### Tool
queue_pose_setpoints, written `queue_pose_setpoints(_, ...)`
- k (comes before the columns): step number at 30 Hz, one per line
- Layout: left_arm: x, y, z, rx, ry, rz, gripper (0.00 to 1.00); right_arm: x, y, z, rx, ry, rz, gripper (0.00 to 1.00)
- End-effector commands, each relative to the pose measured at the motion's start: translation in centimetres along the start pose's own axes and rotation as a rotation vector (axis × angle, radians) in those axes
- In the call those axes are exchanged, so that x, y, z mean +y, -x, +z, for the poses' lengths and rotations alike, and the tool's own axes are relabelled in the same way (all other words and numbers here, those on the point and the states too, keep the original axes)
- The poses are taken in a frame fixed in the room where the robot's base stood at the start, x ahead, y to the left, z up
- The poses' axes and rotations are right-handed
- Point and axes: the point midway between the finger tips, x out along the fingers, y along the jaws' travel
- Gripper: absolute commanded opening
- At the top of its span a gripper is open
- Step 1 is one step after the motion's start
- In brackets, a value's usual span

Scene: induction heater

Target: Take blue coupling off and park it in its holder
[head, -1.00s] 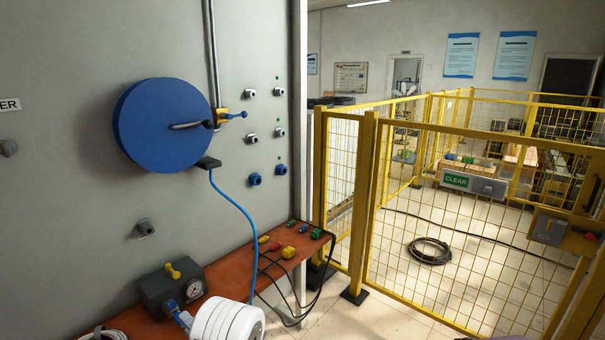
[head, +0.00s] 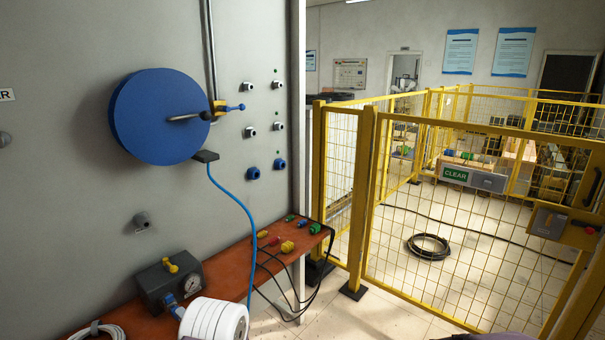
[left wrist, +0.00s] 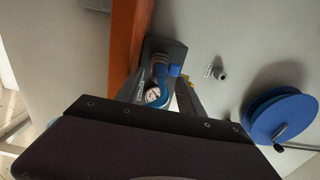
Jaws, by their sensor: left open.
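On the bench, a dark box (head: 160,287) with a round gauge has a blue coupling (head: 174,306) at its front; it also shows in the left wrist view (left wrist: 174,70), with a loop of blue hose (left wrist: 158,68) beside it. My left gripper (left wrist: 163,84) is open, its two grey fingers either side of the gauge and hose loop, pointing at the box. I cannot tell whether they touch the coupling. In the head view my white arm link hides the gripper. A grey stub (head: 142,221) on the wall may be the holder; I cannot tell. My right gripper is not in view.
A blue hose reel (head: 155,115) hangs on the wall; its blue hose (head: 238,206) drops past the bench (head: 205,268). Several small coloured fittings and black cables lie at the bench's right end. A yellow mesh fence (head: 450,240) stands to the right. A coiled white hose (head: 98,331) lies at the near left.

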Motion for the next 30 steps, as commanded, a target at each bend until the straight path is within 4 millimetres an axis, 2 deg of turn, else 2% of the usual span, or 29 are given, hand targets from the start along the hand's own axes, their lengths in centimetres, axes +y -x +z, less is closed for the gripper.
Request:
queue_pose_setpoints(3, 0.3, -1.7, 0.1, -0.003, 0.002, -0.001, 0.45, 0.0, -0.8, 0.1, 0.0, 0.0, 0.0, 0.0)
queue_pose_setpoints(10, 0.1, -3.7, 0.1, -0.001, 0.001, 0.0, 0.45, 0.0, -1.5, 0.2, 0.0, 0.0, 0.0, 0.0)
queue_pose_setpoints(30, 0.1, -4.1, 0.0, 0.001, 0.0, 0.0, 0.45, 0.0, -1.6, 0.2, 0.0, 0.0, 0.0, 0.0)
